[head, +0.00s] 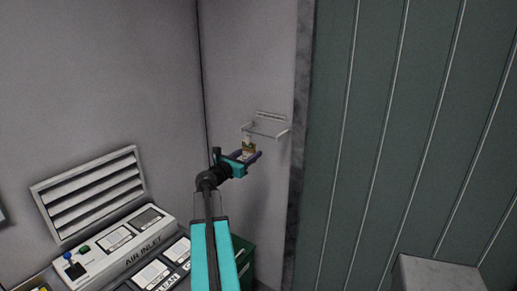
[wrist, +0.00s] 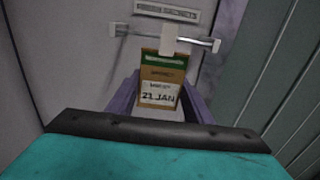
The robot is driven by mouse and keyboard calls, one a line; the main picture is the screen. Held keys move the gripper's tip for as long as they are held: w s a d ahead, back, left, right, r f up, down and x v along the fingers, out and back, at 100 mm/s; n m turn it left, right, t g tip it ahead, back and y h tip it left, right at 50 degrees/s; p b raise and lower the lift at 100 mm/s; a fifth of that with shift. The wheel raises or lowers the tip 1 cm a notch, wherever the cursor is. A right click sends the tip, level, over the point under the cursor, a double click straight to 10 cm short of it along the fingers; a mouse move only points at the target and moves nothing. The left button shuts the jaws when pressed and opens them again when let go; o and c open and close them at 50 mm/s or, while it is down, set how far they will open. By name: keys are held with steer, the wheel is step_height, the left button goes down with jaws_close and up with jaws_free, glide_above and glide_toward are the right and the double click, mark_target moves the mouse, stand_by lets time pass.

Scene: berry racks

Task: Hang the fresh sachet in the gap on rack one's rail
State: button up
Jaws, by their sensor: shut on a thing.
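My gripper (head: 250,156) is shut on a small sachet (head: 249,148), held upright in front of the wall. In the wrist view the sachet (wrist: 161,76) has a green band, a brown body and a white label ending in "JAN". A pale hook or tab rises from its top. The purple fingers of the gripper (wrist: 160,98) flank it. The rail (head: 266,133) is a thin bar on wall brackets just beyond the sachet. In the wrist view the tab overlaps the rail (wrist: 140,33); I cannot tell whether they touch. No other sachet shows on this rail.
A small label plate (head: 270,115) is on the wall above the rail. An air inlet console (head: 130,240) and a vent grille (head: 88,193) are at the left. A green ribbed wall (head: 400,130) stands at the right, with a grey block (head: 438,274) below.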

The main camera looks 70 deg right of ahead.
steer(key=shift+v, duration=1.05)
